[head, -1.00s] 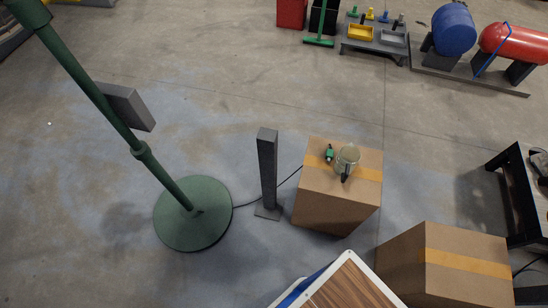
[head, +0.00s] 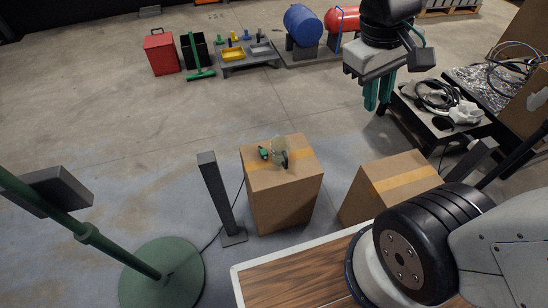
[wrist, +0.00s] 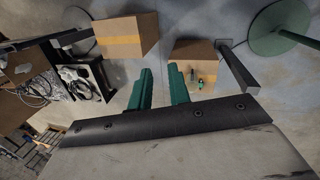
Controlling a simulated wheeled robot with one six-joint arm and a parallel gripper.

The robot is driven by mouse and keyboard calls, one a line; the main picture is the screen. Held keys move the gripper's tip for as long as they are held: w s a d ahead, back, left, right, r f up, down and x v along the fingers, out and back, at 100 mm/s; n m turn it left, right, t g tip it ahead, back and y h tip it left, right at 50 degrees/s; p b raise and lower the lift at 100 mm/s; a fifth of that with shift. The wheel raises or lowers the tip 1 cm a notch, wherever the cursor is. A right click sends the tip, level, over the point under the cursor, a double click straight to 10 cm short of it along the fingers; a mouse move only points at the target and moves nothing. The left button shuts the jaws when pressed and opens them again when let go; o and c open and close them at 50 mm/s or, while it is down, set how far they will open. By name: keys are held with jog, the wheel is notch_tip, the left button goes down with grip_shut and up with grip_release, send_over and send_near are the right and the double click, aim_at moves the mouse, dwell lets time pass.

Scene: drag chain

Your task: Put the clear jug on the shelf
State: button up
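The clear jug (head: 279,150), with a dark handle, stands upright on top of a taped cardboard box (head: 285,200) in the head view. A small green and black item (head: 264,153) lies just left of it. My gripper (head: 377,108) hangs in the air to the right of and above the jug, its green fingers pointing down. In the wrist view the gripper (wrist: 159,68) is open, with nothing between its fingers. I cannot clearly identify a shelf.
A second cardboard box (head: 395,185) stands right of the first. A dark post (head: 217,195) and a green stand (head: 163,275) are at left. A low dark table (head: 432,122) with cables is at right.

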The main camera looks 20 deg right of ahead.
jog(key=w+f+n+g+h, duration=0.1)
jog(key=w+f+n+h, duration=0.25)
jog(key=w, duration=0.25)
jog(key=w+f+n+h, duration=0.2)
jog(key=w+f, duration=0.3)
jog(key=w, duration=0.2)
jog(key=n+t+h, duration=0.5)
jog(key=n, duration=0.6)
send_over(282, 156)
jog(key=s, duration=0.5)
notch_tip(282, 156, down, 24)
jog(key=a+f+n+t, duration=0.1)
jog(key=f+n, duration=0.1)
jog(key=f, duration=0.3)
jog(key=s+a+f+n+t+y, duration=0.1)
jog(key=f+n, duration=0.1)
jog(key=f, duration=0.4)
jog(key=a+f+n+t, duration=0.2)
jog(key=f, duration=0.4)
jog(key=shift+s+n+y, duration=0.25)
jog(key=shift+s+y, duration=0.05)
jog(key=shift+y, duration=0.05)
jog(key=shift+w+d+f, duration=0.15)
jog(key=shift+d+f, duration=0.1)
jog(key=shift+d, duration=0.05)
jog(key=x, duration=0.7)
grip_shut()
